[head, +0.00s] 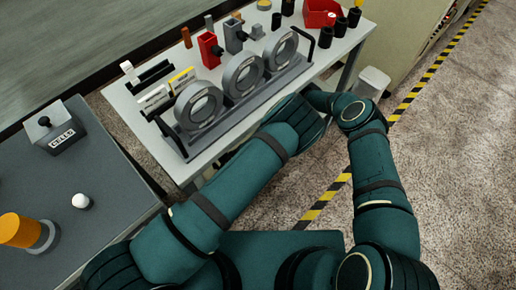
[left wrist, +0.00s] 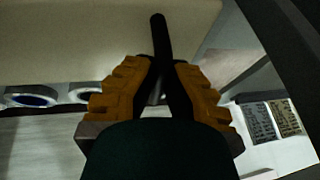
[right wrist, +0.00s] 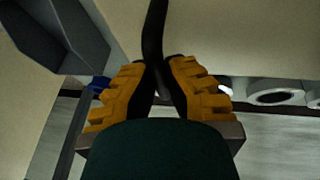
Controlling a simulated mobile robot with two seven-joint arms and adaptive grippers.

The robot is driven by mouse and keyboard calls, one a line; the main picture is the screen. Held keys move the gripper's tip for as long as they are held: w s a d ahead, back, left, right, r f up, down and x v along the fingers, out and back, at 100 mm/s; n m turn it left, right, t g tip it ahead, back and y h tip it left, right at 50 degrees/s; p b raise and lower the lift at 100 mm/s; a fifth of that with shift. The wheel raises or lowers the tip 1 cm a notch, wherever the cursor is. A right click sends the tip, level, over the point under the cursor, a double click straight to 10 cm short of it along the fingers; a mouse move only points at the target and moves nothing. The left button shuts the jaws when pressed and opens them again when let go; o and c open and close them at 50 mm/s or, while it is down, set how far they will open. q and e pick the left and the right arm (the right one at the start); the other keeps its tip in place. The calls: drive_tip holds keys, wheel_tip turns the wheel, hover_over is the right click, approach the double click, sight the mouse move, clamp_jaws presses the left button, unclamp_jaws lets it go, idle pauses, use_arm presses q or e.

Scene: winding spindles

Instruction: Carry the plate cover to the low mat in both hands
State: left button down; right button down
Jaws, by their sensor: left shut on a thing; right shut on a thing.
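My left gripper (left wrist: 163,72) is shut on a black bar (left wrist: 160,35) in the left wrist view. My right gripper (right wrist: 160,70) is shut on a curved black bar (right wrist: 154,32) in the right wrist view. The bars look like handles of the plate cover. A broad pale surface lies behind each bar; I cannot tell whether it is the cover's body. In the head view both hands and whatever they hold are hidden behind my arms, near the table's front right edge. I cannot make out the low mat.
A white table (head: 121,107) carries a grey stand (head: 184,148) with three upright rings, label cards and red bins. A grey side table (head: 104,134) at left holds an orange cylinder (head: 18,230) and a white knob (head: 81,201). Open floor (head: 455,160) lies right, with striped tape.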

use_arm(q)
drive_tip(key=shift+a+r+p, duration=0.1)
drive_tip(key=shift+r+p, duration=0.35)
drive_tip(key=shift+r, duration=0.25)
use_arm(e)
drive_tip(key=shift+w+d+r, duration=0.1)
drive_tip(key=shift+r, duration=0.75)
drive_tip(key=shift+d, duration=0.15)
